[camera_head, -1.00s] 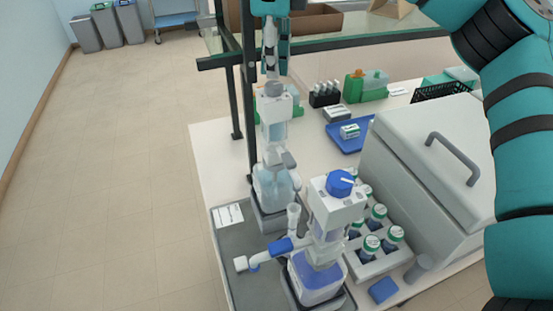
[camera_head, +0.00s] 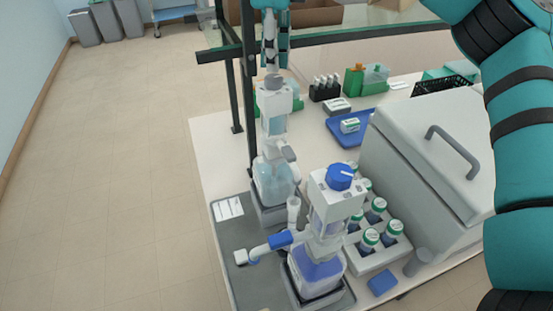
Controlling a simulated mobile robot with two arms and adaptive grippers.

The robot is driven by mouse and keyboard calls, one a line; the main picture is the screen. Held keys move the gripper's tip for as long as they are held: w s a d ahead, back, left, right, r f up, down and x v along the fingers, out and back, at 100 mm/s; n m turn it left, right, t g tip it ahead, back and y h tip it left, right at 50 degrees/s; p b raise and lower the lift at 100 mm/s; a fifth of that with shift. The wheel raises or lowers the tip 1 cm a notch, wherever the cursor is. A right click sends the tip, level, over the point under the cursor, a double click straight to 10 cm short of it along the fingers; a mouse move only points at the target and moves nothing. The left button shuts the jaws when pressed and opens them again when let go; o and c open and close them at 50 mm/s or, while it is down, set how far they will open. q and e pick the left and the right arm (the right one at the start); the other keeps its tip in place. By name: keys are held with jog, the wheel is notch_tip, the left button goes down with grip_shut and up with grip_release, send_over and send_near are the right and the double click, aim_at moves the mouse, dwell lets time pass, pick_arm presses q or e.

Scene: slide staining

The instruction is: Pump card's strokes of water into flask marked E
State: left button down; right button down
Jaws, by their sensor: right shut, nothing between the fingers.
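My right gripper (camera_head: 271,62) is shut and points down from the top of the view. Its fingertips are at the grey top of the rear pump dispenser (camera_head: 275,100); I cannot tell whether they touch. This dispenser stands on a bottle of clear, pale liquid (camera_head: 272,183). A front dispenser with a blue knob (camera_head: 340,177) stands on a bottle with blue liquid (camera_head: 316,272). A white card (camera_head: 229,209) lies on the grey mat; its print is too small to read. No flask marked E can be made out. My left gripper is not in view.
A white rack (camera_head: 377,254) of green-capped bottles stands right of the front dispenser, before a large light-grey box with a handle (camera_head: 452,151). A blue tray (camera_head: 350,139) lies behind. A dark upright post (camera_head: 249,100) stands close left of the rear dispenser.

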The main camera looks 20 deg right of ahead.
aim_at(274, 78)
jog(key=shift+f+b, duration=1.3)
jog(key=shift+f, duration=0.9)
jog(key=shift+r+p, duration=2.05)
jog(key=shift+r, duration=0.35)
jog(key=shift+r, duration=0.1)
notch_tip(274, 78, up, 5)
jog(key=p, duration=0.4)
